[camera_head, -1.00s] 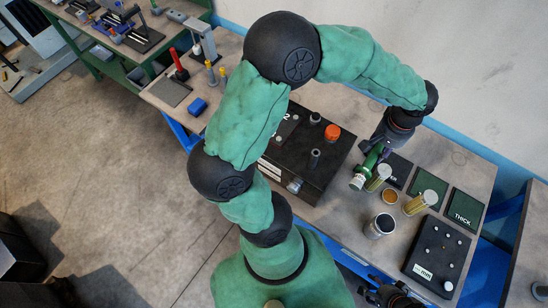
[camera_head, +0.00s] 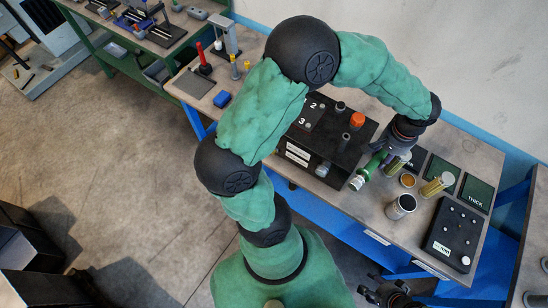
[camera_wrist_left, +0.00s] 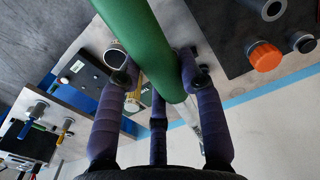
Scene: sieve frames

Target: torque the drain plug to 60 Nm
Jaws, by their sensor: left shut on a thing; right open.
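My left gripper (camera_head: 398,150) is shut on a green cylindrical tool (camera_head: 369,167) with a pale end, held tilted over the table near the black box's right front corner. In the left wrist view the gripper's purple fingers (camera_wrist_left: 157,78) close around the green tool (camera_wrist_left: 152,45), and a thin silver shaft shows behind it. The black box (camera_head: 318,150) bears an orange cap (camera_head: 357,119) and grey posts (camera_head: 345,138). I cannot tell which part is the drain plug. My right gripper (camera_head: 388,294) is open and empty at the bottom, in front of the table.
Right of the box stand a dark-topped cup (camera_head: 400,207), an amber-filled cup (camera_head: 407,181) and a yellowish jar (camera_head: 437,184). A black panel with knobs (camera_head: 455,236) lies at the right.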

